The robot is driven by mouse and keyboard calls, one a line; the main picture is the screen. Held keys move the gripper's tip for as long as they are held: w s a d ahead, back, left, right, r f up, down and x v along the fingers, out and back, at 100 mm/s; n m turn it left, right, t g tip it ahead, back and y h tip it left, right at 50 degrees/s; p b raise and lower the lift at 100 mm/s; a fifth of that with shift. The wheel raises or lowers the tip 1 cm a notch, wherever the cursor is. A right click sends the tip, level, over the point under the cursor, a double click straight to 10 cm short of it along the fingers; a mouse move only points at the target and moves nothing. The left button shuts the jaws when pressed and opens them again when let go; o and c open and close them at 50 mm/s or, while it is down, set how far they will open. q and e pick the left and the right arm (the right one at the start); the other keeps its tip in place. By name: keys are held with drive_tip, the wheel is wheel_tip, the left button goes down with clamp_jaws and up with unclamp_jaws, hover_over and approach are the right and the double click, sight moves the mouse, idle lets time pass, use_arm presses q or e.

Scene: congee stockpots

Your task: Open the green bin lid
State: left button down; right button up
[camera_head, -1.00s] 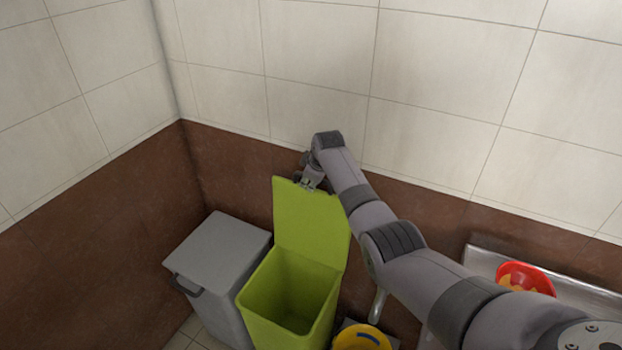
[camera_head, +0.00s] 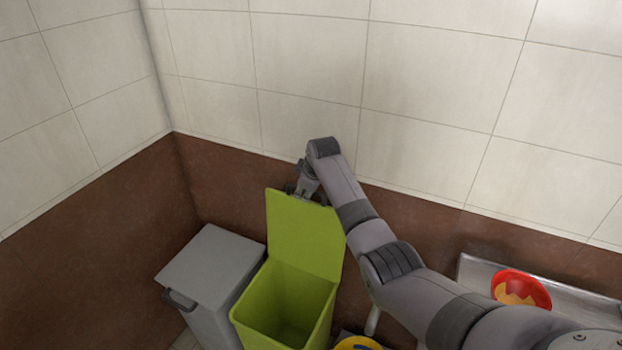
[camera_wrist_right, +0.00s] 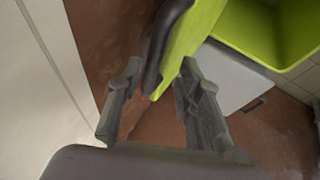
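The green bin (camera_head: 290,308) stands on the floor below the tiled wall. Its green lid (camera_head: 303,238) is raised, standing nearly upright at the back, and the bin's inside shows. My right gripper (camera_head: 305,192) is at the lid's top edge. In the right wrist view, the fingers of my right gripper (camera_wrist_right: 160,78) are spread apart. The edge of the lid (camera_wrist_right: 185,50), with a dark handle-like part (camera_wrist_right: 166,40), reaches between or just beyond the fingertips; I cannot tell if they touch. My left gripper is out of view.
A grey bin (camera_head: 213,265) with its lid down stands left of the green bin. A yellow object (camera_head: 358,343) is low on the right, partly cut off. A red bowl (camera_head: 522,289) sits on a metal surface (camera_head: 478,268) at right. The wall is close behind the lid.

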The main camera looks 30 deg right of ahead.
drive_tip(key=v, duration=0.9)
idle(0.3)
